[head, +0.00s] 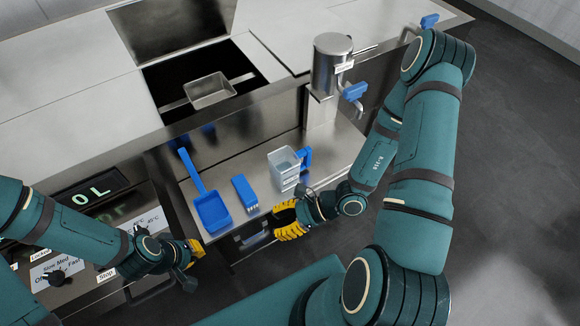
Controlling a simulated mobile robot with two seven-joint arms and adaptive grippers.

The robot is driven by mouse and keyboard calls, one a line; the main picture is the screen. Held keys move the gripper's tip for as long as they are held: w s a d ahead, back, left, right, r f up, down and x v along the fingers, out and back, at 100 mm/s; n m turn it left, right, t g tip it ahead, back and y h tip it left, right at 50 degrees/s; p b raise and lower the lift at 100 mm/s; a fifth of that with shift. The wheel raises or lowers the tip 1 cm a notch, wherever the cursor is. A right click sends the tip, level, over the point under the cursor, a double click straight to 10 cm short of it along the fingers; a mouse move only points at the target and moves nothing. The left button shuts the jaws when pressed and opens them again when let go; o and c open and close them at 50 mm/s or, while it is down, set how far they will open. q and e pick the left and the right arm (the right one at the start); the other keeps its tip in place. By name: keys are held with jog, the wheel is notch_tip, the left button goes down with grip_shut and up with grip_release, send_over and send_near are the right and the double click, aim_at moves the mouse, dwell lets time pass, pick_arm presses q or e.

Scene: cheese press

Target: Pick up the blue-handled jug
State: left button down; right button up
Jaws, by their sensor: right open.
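The jug (284,170) is a small clear, squarish container with a blue handle on its right side. It stands upright on the metal shelf (262,232), near the shelf's front right part. My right gripper (287,221) has yellow fingers and is open and empty. It is in front of the jug, by the shelf's front edge, apart from the jug in the picture. My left gripper (193,251) is further left, in front of the control panel and below the blue scoop. Its fingers are small and seen edge-on, so its opening is unclear.
A blue scoop (212,212) and a blue brush (244,191) lie on the shelf left of the jug. A steel cylinder (332,65) with a blue-handled tap (354,91) stands behind. A control panel (75,240) is at the left. A metal tray (209,91) sits over a dark opening.

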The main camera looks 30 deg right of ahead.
jog(key=w+d+m+t+h, duration=0.3)
jog(key=w+d+m+t, duration=0.25)
jog(key=d, duration=0.25)
jog(key=m+t+h, duration=0.4)
jog(key=m+h, duration=0.3)
jog(key=h, duration=0.1)
send_near(309, 161)
jog(key=x, duration=0.4)
jog(key=b+x, duration=0.1)
jog(key=x, duration=0.1)
jog(key=shift+w+d+r, duration=0.15)
jog(key=shift+w+r, duration=0.05)
jog(key=shift+r, duration=0.2)
jog(key=x, duration=0.4)
jog(key=shift+f+b, duration=0.4)
jog(key=shift+w+f, duration=0.15)
jog(key=shift+w, duration=0.25)
grip_shut()
